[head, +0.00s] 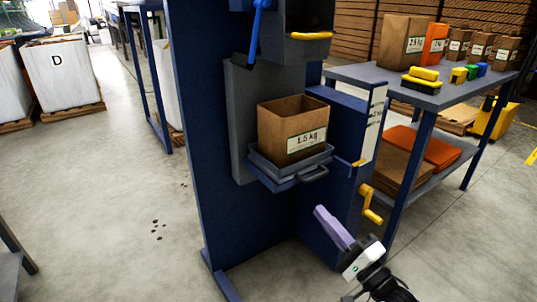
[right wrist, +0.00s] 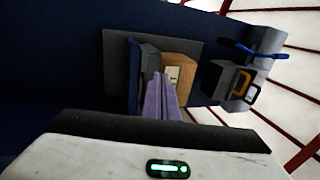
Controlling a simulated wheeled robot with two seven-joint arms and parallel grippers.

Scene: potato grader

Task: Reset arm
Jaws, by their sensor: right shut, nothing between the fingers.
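My right gripper (head: 320,211) is in front of the blue grading machine (head: 222,170), low and right of centre. Its purple fingers are together with nothing between them, pointing up and left. They also show in the right wrist view (right wrist: 161,80), overlapping the tray and box there. A brown open-topped box (head: 278,118) labelled 1.5 kg stands upright on the machine's grey tray (head: 265,168). The gripper is apart from the box, below and right of it. My left gripper is not in view.
A yellow crank (head: 371,205) sits on the machine close to my right gripper. A blue lever (head: 256,35) is above. A side table (head: 365,76) at the right holds labelled bags and small coloured blocks. The floor (head: 110,210) at left is mostly clear.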

